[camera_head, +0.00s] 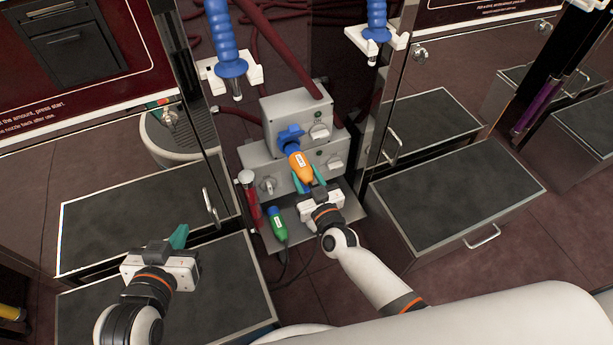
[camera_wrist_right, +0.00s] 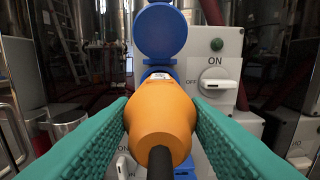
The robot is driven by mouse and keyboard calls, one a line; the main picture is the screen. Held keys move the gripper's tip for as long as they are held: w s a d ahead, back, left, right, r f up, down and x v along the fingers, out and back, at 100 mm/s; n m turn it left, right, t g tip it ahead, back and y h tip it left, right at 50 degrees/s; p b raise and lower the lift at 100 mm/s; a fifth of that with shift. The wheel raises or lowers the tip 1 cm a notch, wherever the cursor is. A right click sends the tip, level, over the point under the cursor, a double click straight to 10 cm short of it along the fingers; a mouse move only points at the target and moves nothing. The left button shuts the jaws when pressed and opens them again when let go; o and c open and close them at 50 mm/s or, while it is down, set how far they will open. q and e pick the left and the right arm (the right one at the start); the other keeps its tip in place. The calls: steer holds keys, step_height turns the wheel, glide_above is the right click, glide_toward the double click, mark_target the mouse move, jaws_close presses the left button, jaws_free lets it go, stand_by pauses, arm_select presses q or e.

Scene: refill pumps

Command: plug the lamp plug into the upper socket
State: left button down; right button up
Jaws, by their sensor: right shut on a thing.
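An orange plug (camera_head: 300,167) with a black cable is held by my right gripper (camera_head: 310,186). In the right wrist view the orange plug (camera_wrist_right: 160,115) sits between the two teal fingers (camera_wrist_right: 160,120), its front end pointing at the blue upper socket (camera_wrist_right: 158,72). The round blue socket lid (camera_wrist_right: 160,32) stands raised above it. In the head view the blue upper socket (camera_head: 291,136) is on the upper grey box (camera_head: 300,108). The plug's front meets or nearly meets the socket; I cannot tell how deep it sits. My left gripper (camera_head: 177,238) is empty over the left cabinet.
A lower grey box (camera_head: 325,160) with rotary switches sits below. A green plug (camera_head: 278,224) lies on the shelf (camera_head: 340,222), left of my right gripper. A red cylinder (camera_head: 249,195) stands at its left. Dark-topped cabinets (camera_head: 455,190) flank both sides. Blue nozzles (camera_head: 224,40) hang above.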

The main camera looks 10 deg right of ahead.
mark_target(302, 168)
stand_by(0.4)
arm_select(q)
steer(key=shift+s+a+f+g, duration=0.2)
steer(key=shift+s+f+g, duration=0.05)
steer(key=shift+f+g, duration=0.15)
steer(key=shift+w+d+r+t, duration=0.2)
steer(key=shift+w+r+t, duration=0.1)
steer(key=shift+r+t, duration=0.15)
arm_select(e)
steer(key=shift+w+a, duration=0.15)
steer(key=shift+w, duration=0.55)
arm_select(q)
steer(key=shift+w+r, duration=0.2)
steer(key=shift+r, duration=0.1)
arm_select(e)
steer(key=shift+w, duration=0.3)
arm_select(q)
steer(key=shift+d+t, duration=0.1)
steer(key=shift+t, duration=0.15)
steer(key=shift+w+d+r, duration=0.1)
steer(key=shift+w+r, duration=0.25)
steer(key=shift+r, duration=0.2)
arm_select(e)
steer(key=shift+w+a, duration=0.1)
steer(key=shift+w, duration=0.35)
arm_select(q)
steer(key=shift+r+t, duration=0.1)
steer(key=shift+t, duration=0.2)
arm_select(e)
steer(key=shift+w, duration=0.15)
